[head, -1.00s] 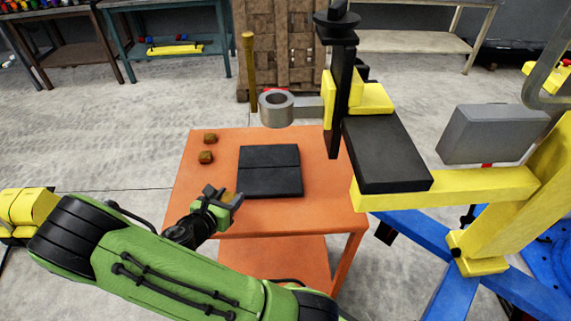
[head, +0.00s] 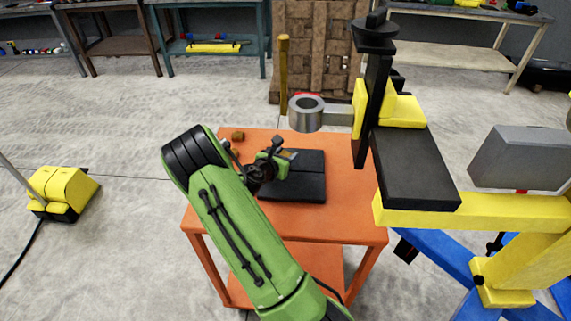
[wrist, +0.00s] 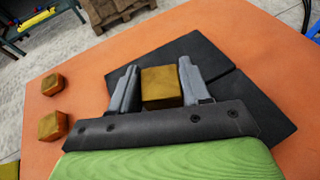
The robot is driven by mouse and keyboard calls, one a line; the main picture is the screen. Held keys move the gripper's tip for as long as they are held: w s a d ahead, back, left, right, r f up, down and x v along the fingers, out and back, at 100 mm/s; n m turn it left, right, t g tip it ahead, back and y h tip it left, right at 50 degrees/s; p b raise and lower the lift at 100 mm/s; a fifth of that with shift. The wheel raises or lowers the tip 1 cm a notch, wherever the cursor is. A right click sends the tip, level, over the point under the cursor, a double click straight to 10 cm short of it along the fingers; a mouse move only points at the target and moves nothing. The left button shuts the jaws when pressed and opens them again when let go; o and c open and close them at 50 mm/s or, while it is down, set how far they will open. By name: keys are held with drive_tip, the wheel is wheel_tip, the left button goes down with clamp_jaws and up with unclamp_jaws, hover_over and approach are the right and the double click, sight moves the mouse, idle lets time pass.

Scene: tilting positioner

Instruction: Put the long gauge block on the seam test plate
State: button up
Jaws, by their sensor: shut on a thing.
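My gripper (head: 281,149) is over the left part of the black seam test plate (head: 308,188), which lies on the orange table. In the wrist view, my gripper (wrist: 159,78) is shut on a brass-coloured block (wrist: 161,86), likely the long gauge block. Its near face shows between the grey fingers; its full length is hidden. The black plate (wrist: 268,108) shows behind and to the right of the fingers, with a seam across it. I cannot tell whether the block touches the plate.
Two smaller brown blocks (wrist: 52,84) (wrist: 53,126) lie on the orange table (head: 345,225) left of the plate. A yellow and black positioner (head: 420,165) with a grey ring (head: 306,115) stands over the table's right side. A brown crate (head: 318,50) stands behind.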

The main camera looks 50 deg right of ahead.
wheel_tip(320, 180, down, 4)
drive_tip(key=shift+r+b, duration=0.2)
drive_tip(key=shift+b, duration=0.5)
drive_tip(key=shift+r, duration=0.1)
drive_tip(key=o, duration=1.3)
drive_tip(key=shift+f, duration=0.2)
drive_tip(key=shift+r, duration=0.1)
